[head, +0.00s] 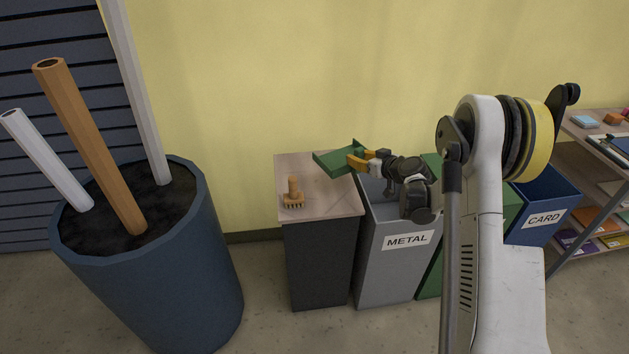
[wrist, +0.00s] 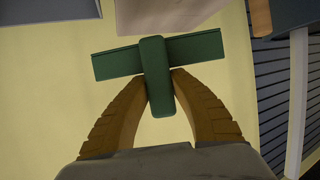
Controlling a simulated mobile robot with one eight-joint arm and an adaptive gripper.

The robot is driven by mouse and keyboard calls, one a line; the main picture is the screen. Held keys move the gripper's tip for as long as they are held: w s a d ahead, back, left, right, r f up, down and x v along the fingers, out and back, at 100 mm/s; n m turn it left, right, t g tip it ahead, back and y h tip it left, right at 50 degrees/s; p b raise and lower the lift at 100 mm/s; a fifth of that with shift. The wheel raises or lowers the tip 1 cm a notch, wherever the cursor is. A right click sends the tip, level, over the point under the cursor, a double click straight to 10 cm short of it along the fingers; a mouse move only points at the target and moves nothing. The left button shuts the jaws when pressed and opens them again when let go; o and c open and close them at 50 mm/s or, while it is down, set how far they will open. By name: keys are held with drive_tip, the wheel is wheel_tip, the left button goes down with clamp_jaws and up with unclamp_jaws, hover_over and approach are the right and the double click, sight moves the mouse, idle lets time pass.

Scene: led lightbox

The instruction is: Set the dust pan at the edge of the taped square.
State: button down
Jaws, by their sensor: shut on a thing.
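The green dust pan (head: 332,161) is at the back right of a dark cabinet's light wooden top (head: 325,197). My gripper (head: 358,160) comes in from the right and is shut on its handle. I cannot tell whether the pan touches the top or hangs above it. In the wrist view the green handle (wrist: 157,72) stands between the two yellow-brown fingers of my gripper (wrist: 160,84), with the pan's wide part (wrist: 115,63) crossing behind it. I cannot make out a taped square in either view.
A wooden brush (head: 293,194) stands at the left of the cabinet top. A grey METAL bin (head: 395,265) adjoins the cabinet on the right, with a green bin and a blue CARD bin (head: 541,222) beyond. A large blue barrel (head: 160,290) holding tubes stands left.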

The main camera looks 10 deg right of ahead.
sight(334, 163)
drive_tip(key=shift+w+a+f+b, duration=1.1)
drive_tip(key=shift+a+f, duration=0.55)
drive_tip(key=shift+f, duration=0.25)
drive_tip(key=shift+w+a+f+b, duration=0.9)
drive_tip(key=shift+a+f+b, duration=0.25)
drive_tip(key=shift+a+f, duration=0.7)
drive_tip(key=shift+w+a+f+b, duration=1.1)
drive_tip(key=shift+a+f, duration=0.4)
drive_tip(key=shift+f, duration=0.5)
drive_tip(key=shift+s, duration=0.1)
drive_tip(key=shift+f, duration=0.2)
drive_tip(key=c, duration=1.2)
unclamp_jaws()
